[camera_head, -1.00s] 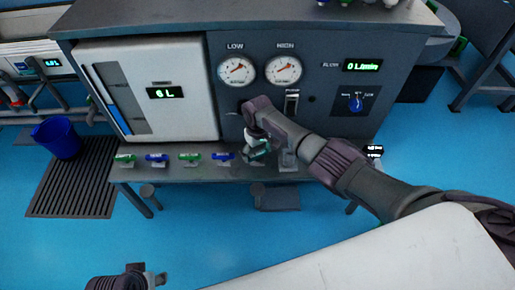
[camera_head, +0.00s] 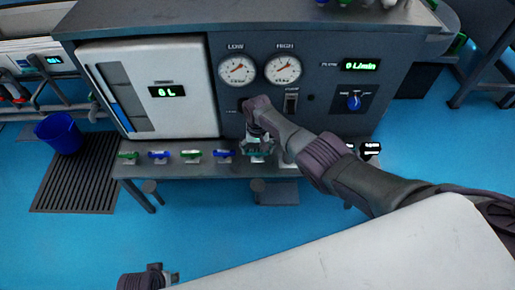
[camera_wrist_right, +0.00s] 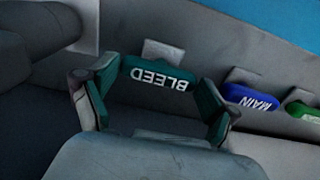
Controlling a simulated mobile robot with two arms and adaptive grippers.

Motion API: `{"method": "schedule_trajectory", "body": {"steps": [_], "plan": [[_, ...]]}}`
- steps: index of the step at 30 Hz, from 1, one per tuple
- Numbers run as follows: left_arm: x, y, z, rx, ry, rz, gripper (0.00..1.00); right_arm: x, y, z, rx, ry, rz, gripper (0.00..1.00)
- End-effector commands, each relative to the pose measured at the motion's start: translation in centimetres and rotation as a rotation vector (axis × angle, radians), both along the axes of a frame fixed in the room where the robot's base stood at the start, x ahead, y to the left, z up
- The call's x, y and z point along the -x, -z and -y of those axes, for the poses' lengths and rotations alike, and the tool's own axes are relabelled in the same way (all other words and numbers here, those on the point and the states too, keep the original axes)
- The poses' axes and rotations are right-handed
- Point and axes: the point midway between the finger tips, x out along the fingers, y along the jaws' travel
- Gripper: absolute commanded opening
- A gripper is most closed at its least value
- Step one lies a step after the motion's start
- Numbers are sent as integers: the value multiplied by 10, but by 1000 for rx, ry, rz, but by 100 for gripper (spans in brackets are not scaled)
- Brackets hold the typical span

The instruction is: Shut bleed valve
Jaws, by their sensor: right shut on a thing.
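The bleed valve has a teal handle with white BLEED lettering (camera_wrist_right: 158,77), upside down in the right wrist view. In the head view it is mostly hidden by my right gripper (camera_head: 257,150), at the front ledge below the gauges. My right gripper also shows in the right wrist view (camera_wrist_right: 156,84); its two fingers close on the handle's two ends. The handle lies about level along the ledge. Part of my left arm's end (camera_head: 146,277) shows at the bottom edge of the head view; its fingers cannot be made out.
A blue MAIN handle (camera_wrist_right: 250,97) and a green handle (camera_wrist_right: 304,111) sit close beside the bleed valve. Several green and blue handles line the ledge (camera_head: 190,171). The panel (camera_head: 325,110) with gauges stands behind. A blue bucket (camera_head: 59,133) is at left.

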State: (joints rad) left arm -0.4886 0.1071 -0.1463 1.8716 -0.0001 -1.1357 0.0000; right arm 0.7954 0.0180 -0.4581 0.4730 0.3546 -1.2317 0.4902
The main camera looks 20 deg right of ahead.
Motion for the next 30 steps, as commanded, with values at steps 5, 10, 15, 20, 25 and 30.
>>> {"method": "schedule_trajectory", "body": {"steps": [5, 10, 15, 20, 25, 30], "plan": [[0, 0, 0, 0, 0, 0, 46, -1, -1, 0, 0, 4, 2, 53], [0, 0, 0, 0, 0, 0, 46, -1, -1, 0, -1, 4, 3, 53], [0, 0, 0, 1, 0, 0, 46, -1, -1, 0, 0, 4, 2, 100], [0, 0, 0, 1, 0, 0, 46, -1, 0, 0, 0, 3, 2, 100], [-1, 0, 0, 1, -2, 3, 46, -1, -3, 0, -1, 3, 3, 100], [-1, 0, 0, 1, -1, 2, 46, -1, -16, 0, -2, 3, 5, 100]]}}
